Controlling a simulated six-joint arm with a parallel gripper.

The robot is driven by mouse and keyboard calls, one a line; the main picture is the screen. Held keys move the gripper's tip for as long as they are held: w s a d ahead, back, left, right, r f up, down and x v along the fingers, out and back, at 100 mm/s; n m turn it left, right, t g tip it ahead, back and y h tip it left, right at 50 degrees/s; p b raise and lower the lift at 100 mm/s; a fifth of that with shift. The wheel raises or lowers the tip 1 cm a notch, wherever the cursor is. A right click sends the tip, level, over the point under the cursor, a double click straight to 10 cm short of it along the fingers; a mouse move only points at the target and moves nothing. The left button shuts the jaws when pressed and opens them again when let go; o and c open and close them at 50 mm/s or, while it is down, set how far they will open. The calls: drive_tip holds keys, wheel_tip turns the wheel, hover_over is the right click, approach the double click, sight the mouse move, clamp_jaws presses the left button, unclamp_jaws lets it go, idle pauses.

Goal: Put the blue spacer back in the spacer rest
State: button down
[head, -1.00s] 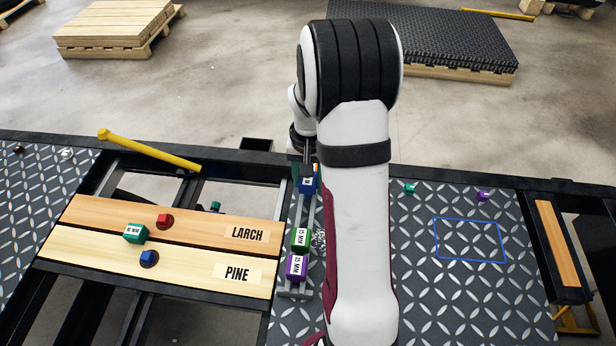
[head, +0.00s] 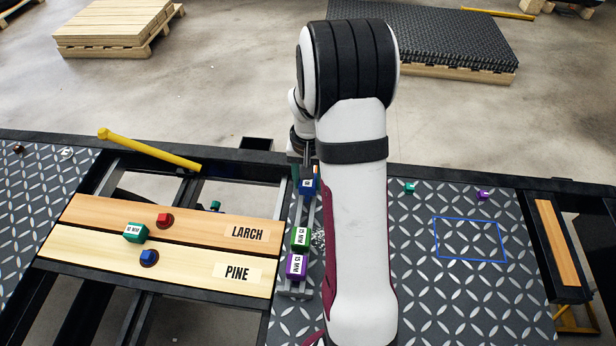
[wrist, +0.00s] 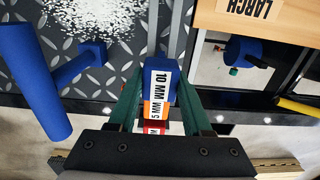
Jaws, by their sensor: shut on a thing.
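The blue spacer (head: 308,187), labelled 10 MM in the wrist view (wrist: 164,82), is between the green fingers of my gripper (wrist: 160,92). The gripper is shut on it. In the head view the blue spacer is at the far end of the spacer rest (head: 312,215), a narrow grey rail. A green spacer (head: 300,238) and a purple spacer (head: 296,266) sit at its near end. I cannot tell whether the blue spacer touches the rest. My arm hides part of the area to the right of the rest.
Left of the rest lie the LARCH board (head: 200,217) and PINE board (head: 200,262), with red, green and blue pieces on them. In the wrist view, an orange piece and a red piece show just below the blue spacer. The blue-outlined square (head: 470,240) on the right plate is empty.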

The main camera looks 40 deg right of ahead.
sight(308, 188)
drive_tip(key=shift+f, duration=1.5)
drive_tip(key=shift+c, duration=1.3)
unclamp_jaws()
wheel_tip(308, 188, up, 16)
drive_tip(key=shift+f, duration=0.1)
